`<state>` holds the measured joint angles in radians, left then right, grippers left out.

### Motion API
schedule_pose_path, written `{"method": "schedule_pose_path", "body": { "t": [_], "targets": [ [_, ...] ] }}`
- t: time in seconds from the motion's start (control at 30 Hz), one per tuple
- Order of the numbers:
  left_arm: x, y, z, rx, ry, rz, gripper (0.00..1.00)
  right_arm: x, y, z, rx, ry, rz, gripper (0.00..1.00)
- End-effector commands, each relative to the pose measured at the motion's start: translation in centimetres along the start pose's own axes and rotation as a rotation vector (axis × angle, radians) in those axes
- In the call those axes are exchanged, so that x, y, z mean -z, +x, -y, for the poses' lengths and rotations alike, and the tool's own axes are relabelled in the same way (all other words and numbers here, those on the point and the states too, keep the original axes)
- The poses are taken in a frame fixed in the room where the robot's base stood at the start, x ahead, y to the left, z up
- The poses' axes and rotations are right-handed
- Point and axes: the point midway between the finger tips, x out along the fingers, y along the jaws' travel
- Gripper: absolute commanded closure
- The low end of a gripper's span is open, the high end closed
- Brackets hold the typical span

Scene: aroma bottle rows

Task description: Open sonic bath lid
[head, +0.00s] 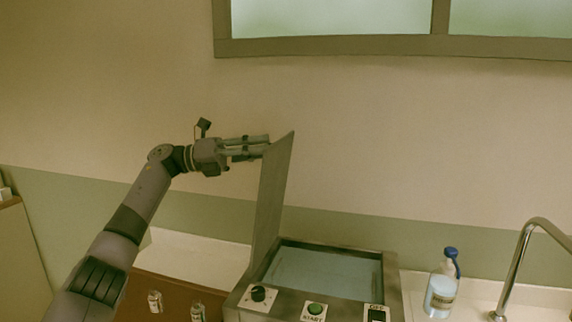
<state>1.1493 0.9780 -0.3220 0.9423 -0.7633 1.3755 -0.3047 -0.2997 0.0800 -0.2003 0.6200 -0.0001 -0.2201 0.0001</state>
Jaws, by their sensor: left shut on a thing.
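The sonic bath (382,267) stands at the lower middle of the head view, with a basin of pale blue liquid (325,268). Its front panel has a black knob, a green START button and a dark switch. The grey lid (268,205) stands nearly upright along the bath's left side, hinged there and tilted slightly. My left gripper (268,146) comes in from the left and is shut on the lid's upper edge. The far finger contact is partly hidden by the lid. My right gripper is not in view.
Two small glass vials, one on the left (155,301) and one on the right (197,312), stand on a brown surface left of the bath. A blue-capped bottle (441,290) and a curved faucet (518,262) are to the right. A wall with a window rises behind.

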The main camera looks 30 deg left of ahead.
Motion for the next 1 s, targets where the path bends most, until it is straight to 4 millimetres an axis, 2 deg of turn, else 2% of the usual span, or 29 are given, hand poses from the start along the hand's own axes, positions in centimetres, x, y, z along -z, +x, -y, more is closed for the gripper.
{"method": "schedule_pose_path", "body": {
  "t": [0.1, 0.33, 0.53, 0.9, 0.93, 1.0],
  "targets": [
    [-0.3, -1.9, -0.6, 0.045, -0.021, 0.05, 1.0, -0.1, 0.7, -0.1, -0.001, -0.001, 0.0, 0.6],
    [-0.8, -4.2, -0.9, 0.102, -0.045, 0.109, 1.0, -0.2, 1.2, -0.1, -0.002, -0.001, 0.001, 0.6],
    [-0.9, -4.9, -1.1, 0.121, -0.052, 0.128, 1.0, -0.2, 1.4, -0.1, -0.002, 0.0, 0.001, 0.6],
    [-0.9, -5.0, -1.1, 0.123, -0.054, 0.129, 1.0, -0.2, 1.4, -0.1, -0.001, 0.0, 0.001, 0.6],
    [-0.9, -5.0, -1.1, 0.123, -0.054, 0.129, 0.75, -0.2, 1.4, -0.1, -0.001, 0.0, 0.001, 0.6],
    [-0.9, -4.9, -1.1, 0.123, -0.054, 0.129, 0.71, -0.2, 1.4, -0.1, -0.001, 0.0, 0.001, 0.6]
  ]
}}
